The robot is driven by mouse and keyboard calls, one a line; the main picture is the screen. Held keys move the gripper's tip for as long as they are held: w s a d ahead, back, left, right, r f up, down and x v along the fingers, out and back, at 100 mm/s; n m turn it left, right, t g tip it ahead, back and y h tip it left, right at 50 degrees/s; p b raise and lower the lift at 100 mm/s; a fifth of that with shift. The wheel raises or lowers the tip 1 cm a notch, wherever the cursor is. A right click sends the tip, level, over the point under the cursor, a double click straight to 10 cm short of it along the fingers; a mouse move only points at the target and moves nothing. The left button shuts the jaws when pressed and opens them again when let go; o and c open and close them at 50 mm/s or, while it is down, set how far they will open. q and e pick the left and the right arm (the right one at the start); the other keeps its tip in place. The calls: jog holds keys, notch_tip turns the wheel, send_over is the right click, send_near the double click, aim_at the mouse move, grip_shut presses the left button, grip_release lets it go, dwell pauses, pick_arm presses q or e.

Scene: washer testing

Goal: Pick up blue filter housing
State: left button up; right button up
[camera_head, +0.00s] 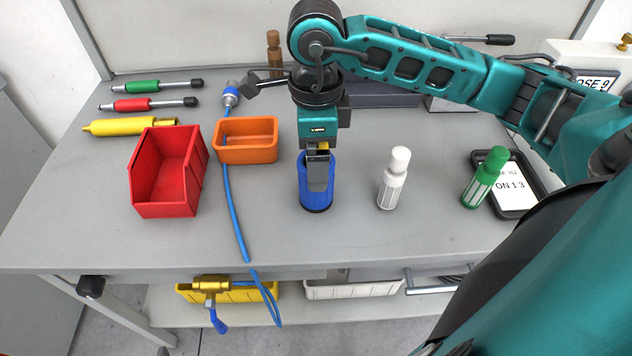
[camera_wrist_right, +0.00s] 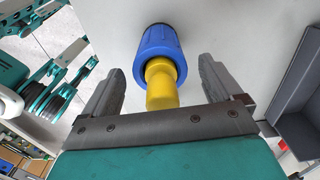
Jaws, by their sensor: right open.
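The blue filter housing (camera_head: 316,198) stands on the grey workbench near its front middle, partly hidden behind my right gripper (camera_head: 319,172) in the head view. In the right wrist view the blue housing (camera_wrist_right: 158,45) has a yellow part (camera_wrist_right: 163,82) at its near end. My right gripper (camera_wrist_right: 160,85) is open, with one finger on each side of the yellow part. Gaps show between the fingers and the yellow part, and the fingertips are near the blue body. My left gripper is not in view.
A red bin (camera_head: 168,180) and an orange bin (camera_head: 246,140) stand to the left, with a blue hose (camera_head: 235,200) between them and the housing. A white bottle (camera_head: 393,180) and a green-and-white bottle (camera_head: 484,178) stand to the right. The bench front is clear.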

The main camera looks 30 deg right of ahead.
notch_tip(320, 180, down, 2)
jog(key=shift+f, duration=0.25)
grip_shut()
dwell(0.8)
jog(key=shift+r, duration=0.1)
